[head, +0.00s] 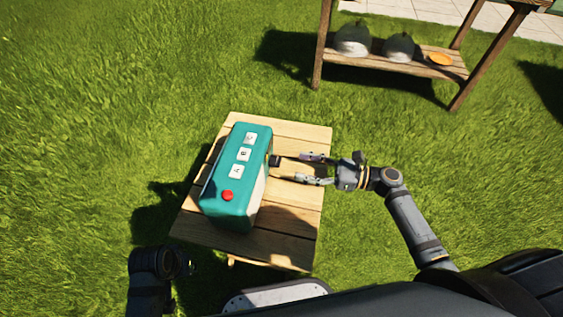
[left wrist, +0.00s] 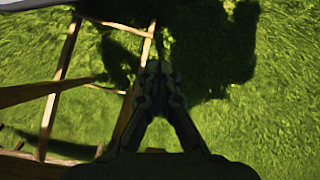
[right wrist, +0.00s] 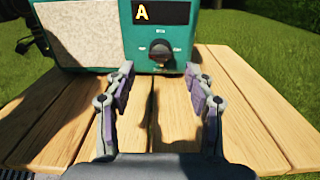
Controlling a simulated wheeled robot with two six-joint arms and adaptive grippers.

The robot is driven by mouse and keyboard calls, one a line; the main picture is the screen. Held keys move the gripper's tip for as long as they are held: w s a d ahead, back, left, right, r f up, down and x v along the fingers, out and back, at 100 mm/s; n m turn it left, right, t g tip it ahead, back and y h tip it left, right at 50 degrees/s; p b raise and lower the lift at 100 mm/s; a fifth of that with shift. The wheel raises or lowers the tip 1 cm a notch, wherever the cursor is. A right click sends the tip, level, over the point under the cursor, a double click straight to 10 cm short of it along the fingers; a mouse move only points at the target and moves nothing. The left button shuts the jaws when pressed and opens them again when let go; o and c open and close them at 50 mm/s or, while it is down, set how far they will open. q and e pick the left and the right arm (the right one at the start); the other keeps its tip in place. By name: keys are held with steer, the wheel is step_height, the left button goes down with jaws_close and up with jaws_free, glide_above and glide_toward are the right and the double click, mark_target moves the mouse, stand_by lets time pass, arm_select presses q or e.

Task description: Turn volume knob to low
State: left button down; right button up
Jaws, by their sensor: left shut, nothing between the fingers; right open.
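A teal radio (head: 230,200) stands on a small wooden table, with white A, B and C buttons and a red button (head: 228,196) on top. In the right wrist view its front shows a pale speaker panel (right wrist: 82,33), a display reading A (right wrist: 160,12) and a dark volume knob (right wrist: 160,50). The tiny marks around the knob are too blurred to read. My right gripper (head: 303,167) is open in front of the knob, its fingers apart on either side and not visibly touching it. My left gripper (left wrist: 160,85) is shut and empty, over shaded grass beside the table.
The wooden table (head: 290,222) has bare planks in front of the radio. A wooden shelf (head: 385,70) with grey domed items and an orange item stands at the back right. Grass surrounds the table.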

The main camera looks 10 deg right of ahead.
mark_target(275, 161)
steer(key=x, duration=0.7)
steer(key=shift+b, duration=0.4)
steer(key=c, duration=1.1)
